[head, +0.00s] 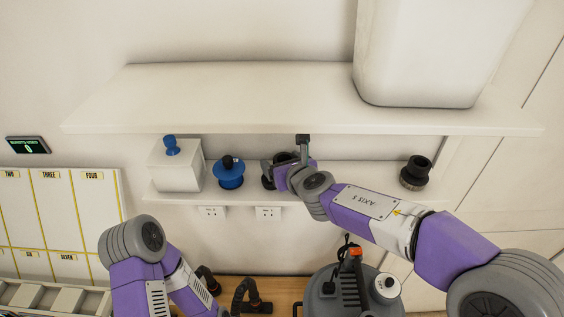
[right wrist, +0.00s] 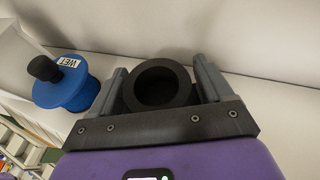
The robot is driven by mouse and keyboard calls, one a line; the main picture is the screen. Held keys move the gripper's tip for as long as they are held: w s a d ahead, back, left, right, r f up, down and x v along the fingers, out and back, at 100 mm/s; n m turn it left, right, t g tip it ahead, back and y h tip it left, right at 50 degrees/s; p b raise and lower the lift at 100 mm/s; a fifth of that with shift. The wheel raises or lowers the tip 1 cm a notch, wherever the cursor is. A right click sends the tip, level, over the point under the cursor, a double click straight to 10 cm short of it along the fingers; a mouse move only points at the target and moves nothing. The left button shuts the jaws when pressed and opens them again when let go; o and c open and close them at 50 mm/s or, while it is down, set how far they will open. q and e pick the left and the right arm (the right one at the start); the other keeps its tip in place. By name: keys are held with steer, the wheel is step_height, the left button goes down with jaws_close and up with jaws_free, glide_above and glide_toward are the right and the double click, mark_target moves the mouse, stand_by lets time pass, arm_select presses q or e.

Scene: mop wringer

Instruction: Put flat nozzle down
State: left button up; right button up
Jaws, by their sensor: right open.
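A black round-mouthed nozzle (right wrist: 160,107), which I take to be the flat nozzle, is between the two fingers of my right gripper (right wrist: 160,85) in the right wrist view. The fingers are open on either side of it, and its lower part is hidden. In the head view my right gripper (head: 281,168) is at the lower shelf (head: 340,190), under the upper shelf, and mostly covers the black nozzle (head: 267,182). My left arm shows at the lower left, but its gripper is not in view.
The upper shelf (head: 250,95) overhangs closely, carrying a white container (head: 415,60). Left on the lower shelf are a blue attachment (head: 228,176) marked WET and a white box (head: 176,170) with a blue knob. A dark round fitting (head: 415,173) stands right. A vacuum (head: 345,290) is below.

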steer(key=shift+r, duration=0.15)
steer(key=p+v, duration=0.3)
steer(key=v, duration=0.9)
steer(key=shift+d, duration=0.1)
